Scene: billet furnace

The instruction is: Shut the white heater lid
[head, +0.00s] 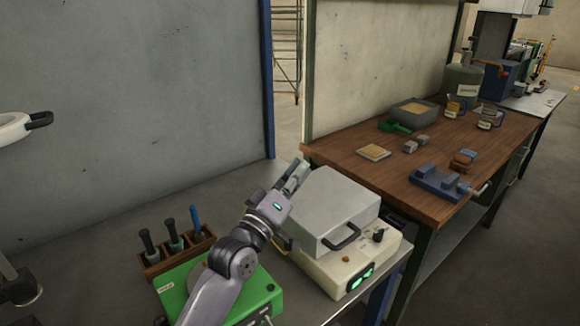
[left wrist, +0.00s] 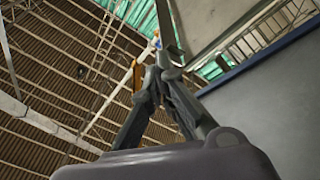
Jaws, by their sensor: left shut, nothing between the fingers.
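The white heater (head: 325,277) stands on the grey bench, with a knob and two green-lit displays on its front. Its pale lid (head: 335,198) lies over the body and looks down, with no clear gap at the front. A black handle (head: 343,238) sits on the lid's front face. My left gripper (head: 299,170) is at the lid's back left corner, fingers together and empty; I cannot tell whether it touches the lid. The left wrist view shows its closed fingers (left wrist: 155,77) pointing upward. The lid's hinge side is hidden. My right gripper is not in view.
A green device (head: 262,300) and a wooden rack (head: 178,250) of tools stand left of the heater. A wooden bench (head: 400,180) with a blue vise (head: 437,183), grey bin (head: 415,111) and small blocks adjoins on the right. A grey wall (head: 140,110) rises behind.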

